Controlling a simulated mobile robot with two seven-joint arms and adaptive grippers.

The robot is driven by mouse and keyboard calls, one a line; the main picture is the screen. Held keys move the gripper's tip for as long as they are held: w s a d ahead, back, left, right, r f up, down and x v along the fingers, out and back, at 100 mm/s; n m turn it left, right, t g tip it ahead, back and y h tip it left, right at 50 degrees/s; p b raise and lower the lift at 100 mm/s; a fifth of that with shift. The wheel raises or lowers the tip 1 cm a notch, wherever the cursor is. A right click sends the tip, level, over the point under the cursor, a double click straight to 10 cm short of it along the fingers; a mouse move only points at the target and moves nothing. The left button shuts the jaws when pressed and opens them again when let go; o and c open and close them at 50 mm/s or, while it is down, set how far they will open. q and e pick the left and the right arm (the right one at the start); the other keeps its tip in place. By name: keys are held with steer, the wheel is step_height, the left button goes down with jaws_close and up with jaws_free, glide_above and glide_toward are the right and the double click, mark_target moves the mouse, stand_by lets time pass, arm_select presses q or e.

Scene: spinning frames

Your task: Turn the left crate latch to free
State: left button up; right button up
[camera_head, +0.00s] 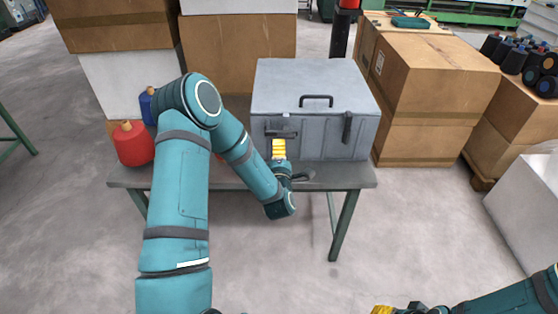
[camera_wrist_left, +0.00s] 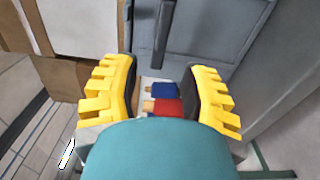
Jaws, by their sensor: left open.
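The grey crate (camera_head: 315,95) stands closed on a table, with a black handle on its lid. Its left latch (camera_head: 283,134) is a dark bar lying level across the front in the head view. The right latch (camera_head: 347,127) hangs upright. My left gripper (camera_head: 278,149), with yellow fingers, is just below the left latch in the head view. In the left wrist view the gripper (camera_wrist_left: 165,90) is open and empty, and a dark latch bar (camera_wrist_left: 162,35) shows above the gap between its fingers. My right gripper (camera_head: 385,310) shows only partly at the bottom edge; its jaws are unclear.
The grey table (camera_head: 350,174) has a clear strip in front of the crate. A red jug (camera_head: 133,145) and a blue jug (camera_head: 147,107) are at its left, partly behind my left arm. Cardboard boxes (camera_head: 430,80) stand close to the right. The floor in front is free.

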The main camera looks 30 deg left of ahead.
arm_select(q)
steer(key=shift+v, duration=2.15)
steer(key=s+d+f+m+g+h, duration=0.3)
steer(key=d+f+m+h, duration=0.25)
steer(key=d+m, duration=0.2)
steer(key=s+d+f+m+g+h, duration=0.2)
steer(key=d+f+m+h, duration=0.35)
steer(key=d+f, duration=0.2)
steer(key=s+d+f+m+g+h, duration=0.1)
steer(key=s+d+f+m+g, duration=0.1)
steer(key=s+d+m+g, duration=0.2)
steer(key=s+d+f+m+g+h, duration=0.1)
steer(key=s+d+f+m+g, duration=0.1)
steer(key=s+m, duration=0.4)
steer(key=s+d+g, duration=0.1)
steer(key=s+g, duration=0.1)
steer(key=s, duration=0.2)
steer(key=shift+s+d, duration=0.3)
steer(key=shift+d, duration=0.1)
steer(key=shift+w, duration=0.1)
